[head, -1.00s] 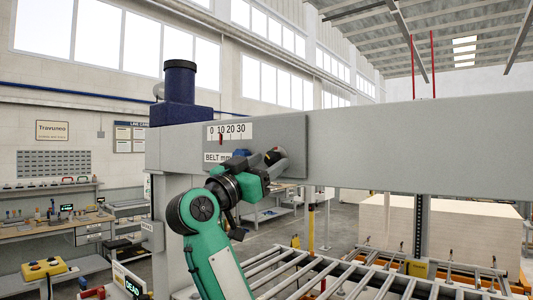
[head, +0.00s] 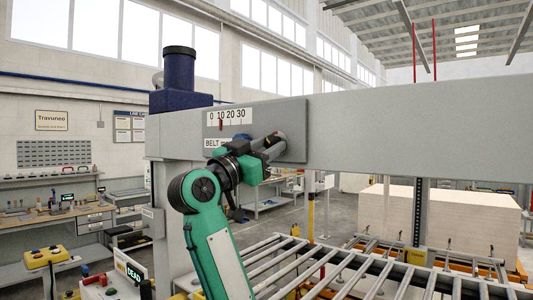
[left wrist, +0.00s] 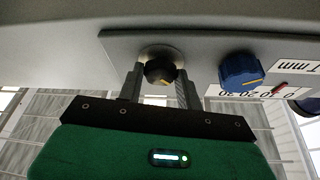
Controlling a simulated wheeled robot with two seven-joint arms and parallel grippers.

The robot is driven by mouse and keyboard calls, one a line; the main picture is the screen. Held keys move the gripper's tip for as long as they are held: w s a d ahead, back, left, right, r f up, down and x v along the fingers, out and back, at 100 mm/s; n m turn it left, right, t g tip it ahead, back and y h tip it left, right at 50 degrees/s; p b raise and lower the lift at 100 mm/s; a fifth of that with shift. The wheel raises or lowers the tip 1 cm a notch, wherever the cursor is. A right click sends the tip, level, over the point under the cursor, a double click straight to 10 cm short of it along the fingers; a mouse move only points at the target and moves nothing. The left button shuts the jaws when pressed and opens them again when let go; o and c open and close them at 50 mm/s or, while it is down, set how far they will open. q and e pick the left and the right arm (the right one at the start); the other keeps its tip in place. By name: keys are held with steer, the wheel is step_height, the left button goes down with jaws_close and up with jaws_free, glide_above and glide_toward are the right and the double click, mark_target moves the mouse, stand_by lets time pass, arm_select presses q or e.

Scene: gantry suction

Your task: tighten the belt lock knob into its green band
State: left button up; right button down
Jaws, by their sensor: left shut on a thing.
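In the head view my left gripper (head: 272,146) is up against the grey panel (head: 290,115) on the beam and hides the knob. I cannot make out a green band in either view. My right gripper is not in view.
A ribbed blue knob (left wrist: 240,72) with a yellow mark is close beside the gripped knob. A white BELT mm scale (head: 229,117) has a red pointer near 10. The long grey beam (head: 400,135) spans above a roller conveyor (head: 320,262).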

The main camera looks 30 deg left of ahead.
arm_select(q)
steer(key=shift+m+h+b, duration=0.4)
steer(key=shift+m+b, duration=0.25)
steer(key=shift+m, duration=0.35)
steer(key=o, duration=1)
steer(key=b+v, duration=0.6)
steer(key=v, duration=0.7)
steer(key=shift+s+a, duration=0.15)
steer(key=shift+s, duration=0.25)
